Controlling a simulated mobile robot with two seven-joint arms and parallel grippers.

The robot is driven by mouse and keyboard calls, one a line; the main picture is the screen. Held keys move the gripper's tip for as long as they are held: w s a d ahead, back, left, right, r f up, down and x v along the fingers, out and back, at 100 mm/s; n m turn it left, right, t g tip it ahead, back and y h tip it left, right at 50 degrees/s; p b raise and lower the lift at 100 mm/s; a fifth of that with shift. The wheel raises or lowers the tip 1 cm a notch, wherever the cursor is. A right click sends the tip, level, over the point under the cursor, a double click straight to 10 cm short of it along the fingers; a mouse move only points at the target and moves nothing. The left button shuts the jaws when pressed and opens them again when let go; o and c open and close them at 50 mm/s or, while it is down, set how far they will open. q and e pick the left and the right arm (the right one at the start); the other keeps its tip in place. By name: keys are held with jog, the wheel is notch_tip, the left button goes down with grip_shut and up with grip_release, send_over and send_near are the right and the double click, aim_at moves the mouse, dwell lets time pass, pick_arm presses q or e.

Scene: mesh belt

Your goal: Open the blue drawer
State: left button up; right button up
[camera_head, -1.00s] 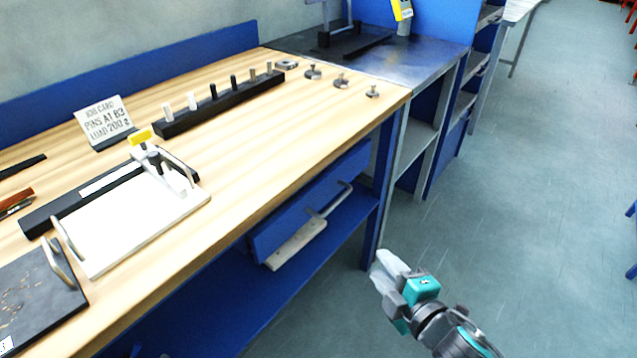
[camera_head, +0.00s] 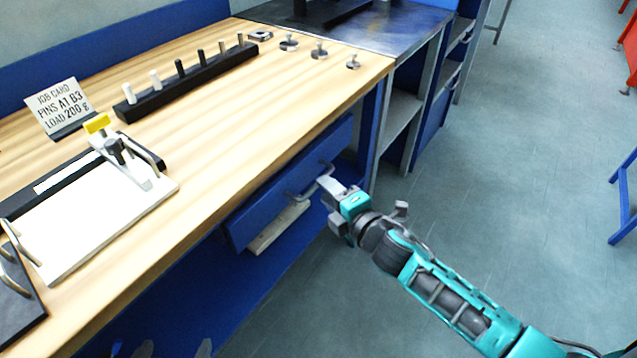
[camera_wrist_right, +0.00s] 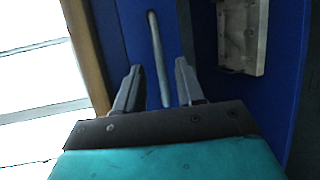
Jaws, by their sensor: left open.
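The blue drawer (camera_head: 250,217) hangs under the wooden bench top, its front looking shut. Its grey bar handle (camera_head: 296,197) stands out from the front. My right gripper (camera_head: 328,188) is at the handle's right end. In the right wrist view my right gripper (camera_wrist_right: 158,85) is open, and the handle (camera_wrist_right: 155,50) runs between its two fingers, with a gap on each side. The drawer front (camera_wrist_right: 128,25) lies beyond. My left gripper (camera_head: 173,348) shows only as grey fingertips, apart, at the bottom edge of the head view, below the bench.
A pale block (camera_head: 278,228) sits just under the drawer. The bench top (camera_head: 215,135) holds a pin rack (camera_head: 190,82), a white plate fixture (camera_head: 100,225), a job card (camera_head: 58,105) and several small metal knobs.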

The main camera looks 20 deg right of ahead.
jog(key=shift+x, duration=2.25)
grip_shut()
